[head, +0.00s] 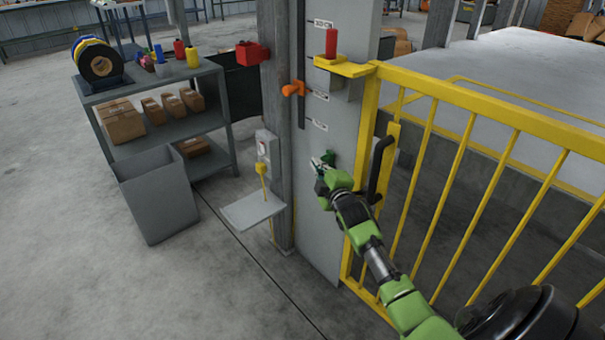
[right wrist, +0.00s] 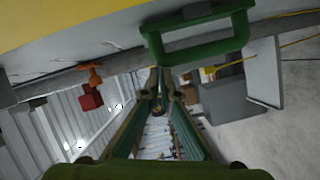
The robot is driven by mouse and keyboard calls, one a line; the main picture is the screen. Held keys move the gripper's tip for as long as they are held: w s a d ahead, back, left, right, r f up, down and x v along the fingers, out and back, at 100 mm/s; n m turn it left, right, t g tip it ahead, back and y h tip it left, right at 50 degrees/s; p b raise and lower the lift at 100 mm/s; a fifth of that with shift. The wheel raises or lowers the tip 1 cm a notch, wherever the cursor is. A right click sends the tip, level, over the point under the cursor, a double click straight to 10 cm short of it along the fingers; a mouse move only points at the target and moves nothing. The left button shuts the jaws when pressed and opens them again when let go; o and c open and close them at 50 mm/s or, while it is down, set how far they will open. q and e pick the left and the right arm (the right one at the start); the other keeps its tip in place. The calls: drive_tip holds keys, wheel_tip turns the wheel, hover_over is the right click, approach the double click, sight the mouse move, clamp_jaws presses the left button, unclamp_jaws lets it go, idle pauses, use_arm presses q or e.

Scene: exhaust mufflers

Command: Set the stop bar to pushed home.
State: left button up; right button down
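A green loop-shaped bar (head: 328,157), which I take to be the stop bar, sits low on the grey post panel beside the yellow gate. In the right wrist view the green bar (right wrist: 205,50) stands out from the panel at the top. My right gripper (head: 318,163) is right at it in the head view and partly covers it. In the right wrist view the fingertips of my right gripper (right wrist: 160,75) come together just below the bar's left end, with nothing clearly between them. I cannot tell whether they touch the bar. My left gripper is not in view.
An orange knob (head: 293,89) sits on a slotted, labelled scale above. A red cylinder (head: 331,43) stands on a yellow bracket. The yellow gate (head: 480,110) with a black handle (head: 381,170) is close on the right. A small grey shelf (head: 253,210) and bin (head: 157,195) are left.

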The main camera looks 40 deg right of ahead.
wheel_tip(320, 180, up, 10)
idle(0.4)
drive_tip(key=shift+w+f, duration=0.1)
idle(0.4)
